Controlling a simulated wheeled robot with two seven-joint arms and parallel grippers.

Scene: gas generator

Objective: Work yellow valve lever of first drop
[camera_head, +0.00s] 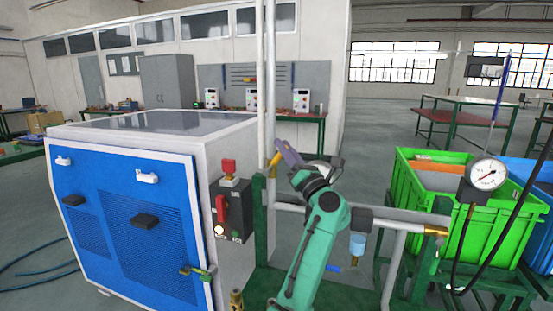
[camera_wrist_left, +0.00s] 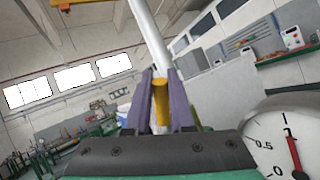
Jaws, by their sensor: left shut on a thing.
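The yellow valve lever (camera_head: 274,159) sits on a white vertical pipe (camera_head: 266,80) beside the blue and white generator cabinet (camera_head: 130,225). My left gripper (camera_head: 283,150) reaches up to it from below. In the left wrist view the yellow lever (camera_wrist_left: 161,98) stands between the two purple fingers of my left gripper (camera_wrist_left: 160,95), which are shut on it. The pipe (camera_wrist_left: 150,35) rises behind the lever. The gripper and wrist hide part of the pipework in the head view. My right gripper is in neither view.
A control box (camera_head: 232,208) with red switches is on the cabinet's side. A pressure gauge (camera_head: 487,174) stands at right before green crates (camera_head: 425,205); a gauge (camera_wrist_left: 285,145) also shows close at right in the wrist view. A horizontal pipe (camera_head: 395,215) runs right of my arm.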

